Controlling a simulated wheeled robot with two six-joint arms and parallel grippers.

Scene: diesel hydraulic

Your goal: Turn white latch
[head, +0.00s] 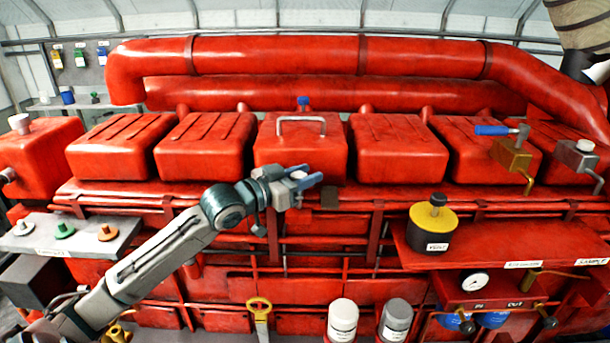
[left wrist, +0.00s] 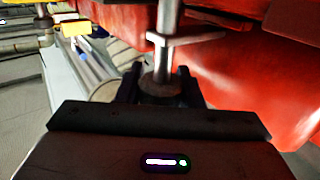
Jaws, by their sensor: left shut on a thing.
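My left gripper (head: 304,176) reaches in from the left and stands in front of the middle red cover, below its metal handle. Its blue-tipped fingers are shut on a small pale piece, which looks like the white latch (head: 297,175). In the left wrist view the two dark fingers of the left gripper (left wrist: 160,88) stand on either side of a pale grey post with a flat crosspiece, the latch (left wrist: 185,39). The fingers hide part of it in both views. My right gripper is not in view.
The middle red cover (head: 285,150) and the red ledge lie close behind the gripper. A yellow-topped black pot (head: 436,220) stands on the right shelf. A white jar (head: 342,318) and a grey jar (head: 396,318) stand below. A grey shelf (head: 85,240) is at left.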

